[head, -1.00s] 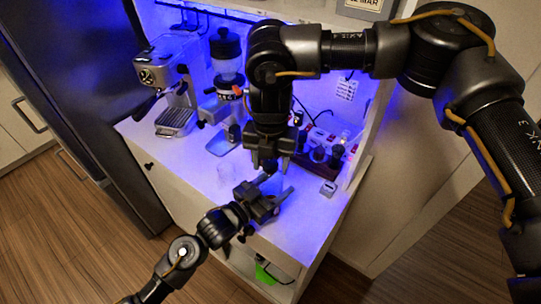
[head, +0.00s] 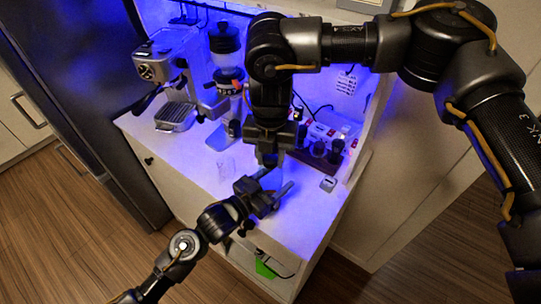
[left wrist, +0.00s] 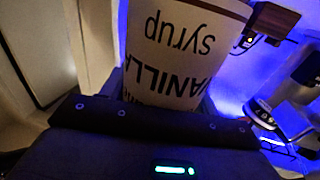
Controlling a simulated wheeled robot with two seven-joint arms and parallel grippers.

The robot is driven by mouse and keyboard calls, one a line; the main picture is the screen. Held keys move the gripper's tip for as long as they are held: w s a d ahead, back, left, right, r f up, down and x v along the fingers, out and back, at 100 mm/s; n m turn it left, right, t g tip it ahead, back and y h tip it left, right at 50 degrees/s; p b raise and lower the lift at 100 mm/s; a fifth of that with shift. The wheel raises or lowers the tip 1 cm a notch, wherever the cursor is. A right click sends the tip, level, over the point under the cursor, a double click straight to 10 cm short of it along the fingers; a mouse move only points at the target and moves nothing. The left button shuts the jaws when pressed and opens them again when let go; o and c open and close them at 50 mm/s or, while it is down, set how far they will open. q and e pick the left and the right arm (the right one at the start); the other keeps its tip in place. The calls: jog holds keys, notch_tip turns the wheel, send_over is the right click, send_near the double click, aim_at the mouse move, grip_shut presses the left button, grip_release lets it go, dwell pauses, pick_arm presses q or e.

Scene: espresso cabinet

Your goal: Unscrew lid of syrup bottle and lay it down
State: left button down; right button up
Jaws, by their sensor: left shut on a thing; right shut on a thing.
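The vanilla syrup bottle (left wrist: 180,50) fills the upper middle of the left wrist view, its pale label reading upside down there. My left gripper (head: 275,184) is shut on it, low over the front of the counter. In the head view the bottle is almost wholly hidden by my grippers. My right gripper (head: 268,160) points down from above, directly over the left gripper's fingers. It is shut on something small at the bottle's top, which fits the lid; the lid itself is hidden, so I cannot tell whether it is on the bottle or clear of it.
The white counter (head: 295,215) has bare room at front and right. A small grey box (head: 328,184) lies at right, before a dark rack (head: 318,161) with several items. A clear glass (head: 226,166) stands left of my grippers. The espresso machine (head: 163,60) and grinder (head: 224,50) stand behind.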

aim_at(270, 158)
jog(key=shift+r, duration=0.15)
jog(key=shift+r, duration=0.95)
jog(key=shift+r, duration=2)
pick_arm(q)
jog(key=shift+c, duration=1.5)
grip_release()
